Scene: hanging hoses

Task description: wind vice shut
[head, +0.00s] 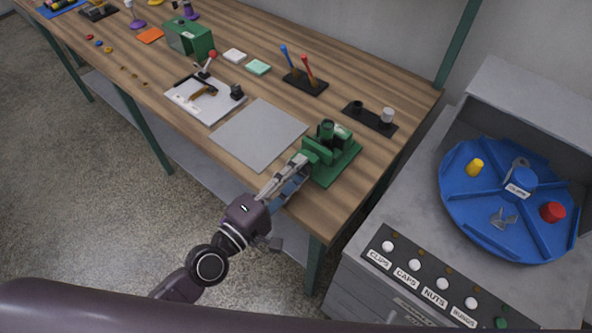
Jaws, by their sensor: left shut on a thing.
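A green vice (333,152) stands on a green base plate near the right front edge of the wooden bench. My left gripper (297,168) reaches up from below, over the bench's front edge, to the vice's front side. Its fingers are shut on the vice's handle, which they mostly hide. How wide the vice jaws stand apart is too small to tell. My right gripper is not in view.
A grey mat (260,134) lies left of the vice. A white board with a clamp (203,98) lies beyond it. A black tray (369,117) stands behind the vice. A blue carousel (507,200) sits on the grey cabinet at right.

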